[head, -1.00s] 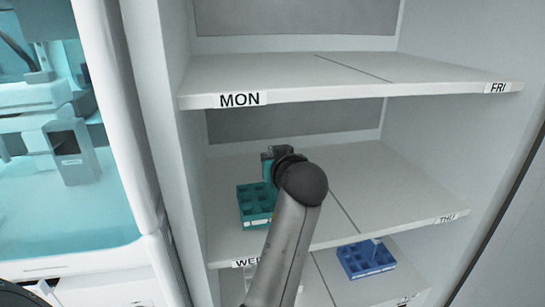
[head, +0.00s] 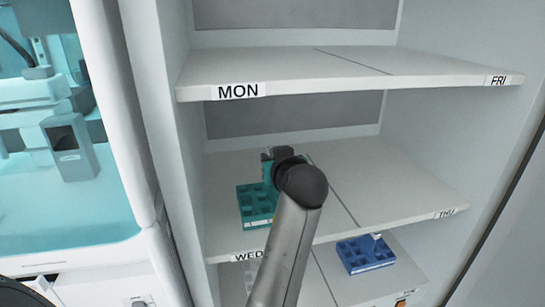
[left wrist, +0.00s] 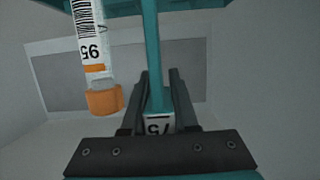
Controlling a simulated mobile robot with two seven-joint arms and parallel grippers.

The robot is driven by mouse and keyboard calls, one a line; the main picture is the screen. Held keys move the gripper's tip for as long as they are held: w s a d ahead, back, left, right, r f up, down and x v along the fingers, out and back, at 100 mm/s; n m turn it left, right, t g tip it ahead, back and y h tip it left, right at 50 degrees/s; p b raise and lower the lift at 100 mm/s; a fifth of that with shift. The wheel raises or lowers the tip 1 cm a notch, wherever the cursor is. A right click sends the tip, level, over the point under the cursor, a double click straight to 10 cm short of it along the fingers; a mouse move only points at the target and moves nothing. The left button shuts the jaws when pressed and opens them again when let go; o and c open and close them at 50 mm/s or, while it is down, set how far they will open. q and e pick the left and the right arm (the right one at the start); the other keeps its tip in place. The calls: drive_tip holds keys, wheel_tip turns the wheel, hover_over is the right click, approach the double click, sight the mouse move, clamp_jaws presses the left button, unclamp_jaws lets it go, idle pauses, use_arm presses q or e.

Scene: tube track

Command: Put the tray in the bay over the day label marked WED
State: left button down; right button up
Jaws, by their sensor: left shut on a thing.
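The teal tray (head: 256,203), a grid of square wells, is in the left bay of the middle shelf (head: 390,190), behind the WED label (head: 250,255). I cannot tell whether it rests on the shelf or hangs just above it. My left gripper (head: 272,158) is at the tray's right side and is shut on a teal part of it. In the left wrist view the fingers (left wrist: 158,95) close around a teal upright bar (left wrist: 156,50). An orange-capped tube (left wrist: 97,70) marked 95 shows beside it. My forearm hides part of the tray and label. My right gripper is not seen.
A blue tray (head: 366,254) with a tube stands on the lower shelf at right. The bay behind THU (head: 444,213) is empty. The upper shelf (head: 350,72), marked MON and FRI, is overhead. A glass-fronted machine (head: 70,170) stands left of the cabinet.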

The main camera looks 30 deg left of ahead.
use_arm(q)
drive_tip(key=c, duration=0.6)
unclamp_jaws()
